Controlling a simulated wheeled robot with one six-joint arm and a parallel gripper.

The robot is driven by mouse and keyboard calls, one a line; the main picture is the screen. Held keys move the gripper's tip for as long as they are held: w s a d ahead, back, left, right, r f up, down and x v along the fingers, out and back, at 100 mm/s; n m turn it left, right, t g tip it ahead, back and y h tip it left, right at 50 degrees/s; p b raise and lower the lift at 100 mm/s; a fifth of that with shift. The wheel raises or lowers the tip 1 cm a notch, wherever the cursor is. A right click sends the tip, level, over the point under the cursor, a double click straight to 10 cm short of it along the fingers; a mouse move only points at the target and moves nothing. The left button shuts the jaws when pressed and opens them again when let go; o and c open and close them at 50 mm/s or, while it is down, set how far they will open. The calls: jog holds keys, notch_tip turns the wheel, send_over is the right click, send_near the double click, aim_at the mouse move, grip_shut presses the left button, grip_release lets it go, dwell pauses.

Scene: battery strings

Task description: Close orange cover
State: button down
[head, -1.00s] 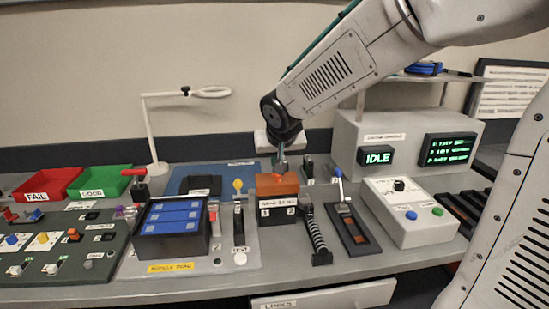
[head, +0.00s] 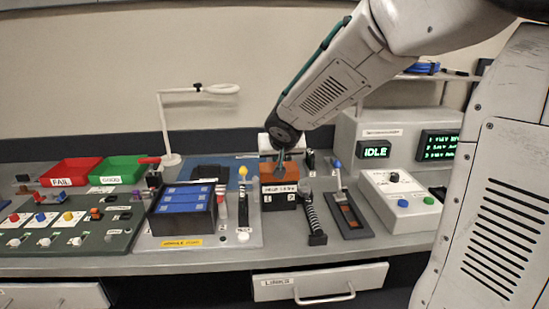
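The orange cover (head: 267,172) sits on top of a small dark box (head: 283,216) with white labels on its front, near the middle of the bench. It looks level, but I cannot tell whether it is fully down. My gripper (head: 281,162) points down at the cover from above and behind, its tip at or just over the cover's top. The fingers are small and partly hidden by the arm's end, so I cannot tell whether they are open or touching the cover.
A blue-topped battery module (head: 186,200) stands left of the box, with a yellow-knobbed lever (head: 243,173) between. A black coil (head: 313,219) and a blue-knobbed lever (head: 338,165) are close on the right. A console (head: 350,135) reading IDLE stands behind right.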

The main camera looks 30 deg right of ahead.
jog(key=shift+s+a+f, duration=0.1)
jog(key=shift+s+f, duration=0.25)
jog(key=shift+f, duration=0.3)
jog(key=shift+s+a+f, duration=0.1)
jog(key=shift+s+f, duration=0.2)
jog(key=shift+f, duration=0.35)
notch_tip(320, 180, up, 6)
jog(key=w+f, duration=0.1)
jog(key=s+f+n+g+h, duration=0.1)
jog(key=s+f+g, duration=0.15)
jog(key=s, duration=0.85)
jog(key=s+f+n+g, duration=0.1)
jog(key=s+n+g, duration=0.15)
jog(key=s, duration=0.85)
jog(key=s+a+r+g+y, duration=0.1)
jog(key=s+a+y, duration=0.1)
jog(key=s, duration=0.4)
jog(key=s+a+r+g+y, duration=0.1)
jog(key=s+a+r, duration=0.1)
jog(key=s, duration=0.4)
jog(key=shift+s+a+y, duration=0.15)
jog(key=shift+a+y, duration=0.25)
jog(key=shift+a, duration=0.35)
